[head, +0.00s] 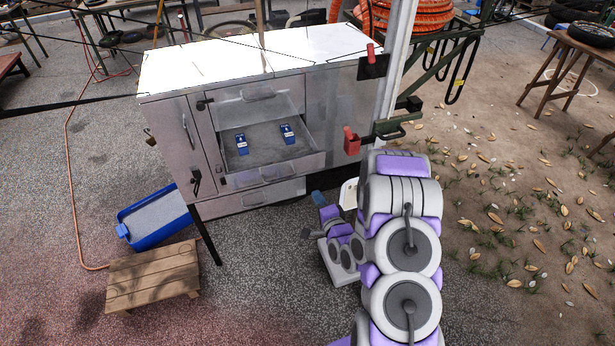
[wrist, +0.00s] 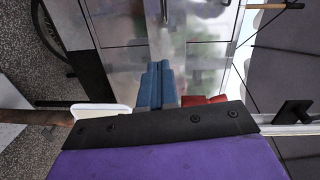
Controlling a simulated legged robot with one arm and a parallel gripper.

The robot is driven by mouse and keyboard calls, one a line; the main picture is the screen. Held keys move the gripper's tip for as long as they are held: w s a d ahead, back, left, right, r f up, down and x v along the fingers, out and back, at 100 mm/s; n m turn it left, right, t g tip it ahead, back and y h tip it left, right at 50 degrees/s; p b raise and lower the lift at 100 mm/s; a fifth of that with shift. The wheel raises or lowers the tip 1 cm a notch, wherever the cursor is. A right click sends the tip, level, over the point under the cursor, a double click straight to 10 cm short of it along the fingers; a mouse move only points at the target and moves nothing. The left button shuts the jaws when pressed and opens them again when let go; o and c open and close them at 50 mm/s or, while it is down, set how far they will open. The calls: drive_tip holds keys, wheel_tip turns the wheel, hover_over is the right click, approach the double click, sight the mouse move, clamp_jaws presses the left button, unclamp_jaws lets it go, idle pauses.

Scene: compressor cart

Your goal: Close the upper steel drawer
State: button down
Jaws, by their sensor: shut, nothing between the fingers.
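The steel cabinet (head: 170,130) has an open drawer (head: 275,172) pulled out below a front panel with a handle (head: 258,94). Two blue packs (head: 242,144) (head: 289,134) lie in the drawer. Another drawer front (head: 260,195) shows below it. My gripper (head: 318,198) is low, to the right of and in front of the open drawer, apart from it. In the wrist view my blue fingers (wrist: 157,85) are shut together and empty. Steel surfaces (wrist: 205,65) show beyond them; I cannot tell which panel is which there.
A blue bin (head: 155,218) and a small wooden stool (head: 153,277) stand at the cabinet's left front. Red parts (head: 351,141) are at the cabinet's right end, near a pale upright post (head: 398,50).

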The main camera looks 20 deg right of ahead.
sight(303, 165)
drive_tip(key=shift+m+t+h, duration=0.3)
drive_tip(key=shift+m+t, duration=0.2)
drive_tip(key=shift+m, duration=0.2)
drive_tip(key=w+b, duration=0.3)
drive_tip(key=w, duration=0.9)
drive_tip(key=shift+w+d, duration=0.1)
drive_tip(key=shift+w, duration=0.2)
drive_tip(key=shift+w, duration=0.15)
